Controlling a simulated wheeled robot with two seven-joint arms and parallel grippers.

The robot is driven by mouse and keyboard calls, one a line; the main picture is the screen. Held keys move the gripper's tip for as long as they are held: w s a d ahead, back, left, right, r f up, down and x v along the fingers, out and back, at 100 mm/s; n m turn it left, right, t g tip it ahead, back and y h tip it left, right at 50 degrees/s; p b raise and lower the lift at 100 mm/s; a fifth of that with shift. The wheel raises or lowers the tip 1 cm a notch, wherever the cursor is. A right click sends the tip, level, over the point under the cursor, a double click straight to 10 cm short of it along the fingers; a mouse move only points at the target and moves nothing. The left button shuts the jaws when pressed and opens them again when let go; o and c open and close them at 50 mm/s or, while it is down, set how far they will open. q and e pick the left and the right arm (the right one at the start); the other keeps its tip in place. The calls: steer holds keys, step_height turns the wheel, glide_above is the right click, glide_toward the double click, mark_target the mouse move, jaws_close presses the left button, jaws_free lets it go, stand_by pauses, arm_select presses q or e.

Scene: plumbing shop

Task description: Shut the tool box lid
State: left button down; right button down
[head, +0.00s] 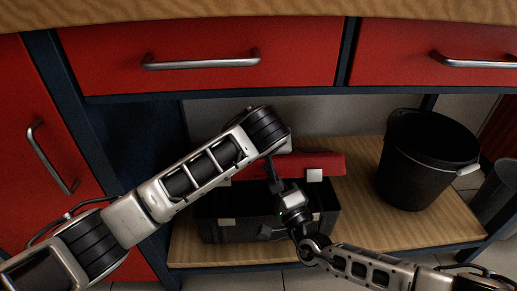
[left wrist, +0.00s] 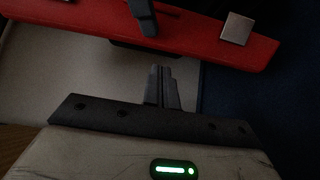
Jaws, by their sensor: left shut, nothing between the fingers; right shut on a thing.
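The black tool box (head: 323,220) stands on the wooden shelf under the bench. Its red lid (head: 322,162) is raised, leaving a dark gap above the body; a silver latch hangs on the lid. My right gripper (head: 271,168) is in front of the box, with its fingers shut on the lid's front edge. The lid also shows in the left wrist view (left wrist: 185,25), with a dark finger against it. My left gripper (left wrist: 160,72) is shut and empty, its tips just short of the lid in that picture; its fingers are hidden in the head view.
A black bucket (head: 420,160) stands on the shelf to the right of the box. The bench's red drawers (head: 200,55) with metal handles overhang the shelf. A blue upright closes the left side. A grey bin (head: 497,190) stands at far right.

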mark_target(258, 169)
arm_select(q)
steer(key=shift+x, duration=1.45)
arm_select(e)
steer(key=shift+s+f, duration=0.1)
steer(key=shift+f, duration=0.25)
arm_select(q)
steer(key=shift+s, duration=0.1)
steer(key=shift+s+f, duration=0.5)
steer(key=shift+s, duration=0.05)
steer(key=shift+w, duration=0.1)
arm_select(e)
steer(key=c, duration=1.5)
jaws_free()
steer(key=shift+r, duration=0.15)
